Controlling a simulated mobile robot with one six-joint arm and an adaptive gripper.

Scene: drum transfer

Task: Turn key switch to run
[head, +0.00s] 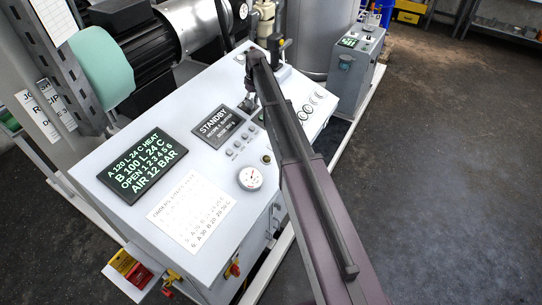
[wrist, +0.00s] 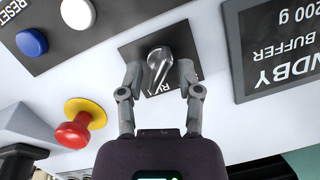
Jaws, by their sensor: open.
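The key switch (wrist: 160,60) is a shiny metal piece on a dark square plate (wrist: 128,50) in the wrist view. My gripper (wrist: 159,72) is open, with one grey finger on each side of the key switch. A gap seems to show between the fingers and the metal; I cannot tell whether either touches. Most of the plate's lettering is hidden, with only "RY" showing between the fingers. In the head view my gripper (head: 249,103) is over the far part of the sloped white console (head: 185,150), and my arm hides much of that area, including the switch.
In the wrist view a red and yellow emergency button (wrist: 78,124) is left of the gripper. Blue and white buttons (wrist: 31,42) are at upper left, and a "STANDBY" display (wrist: 275,50) is at right. In the head view open dark floor (head: 440,170) lies right of the console.

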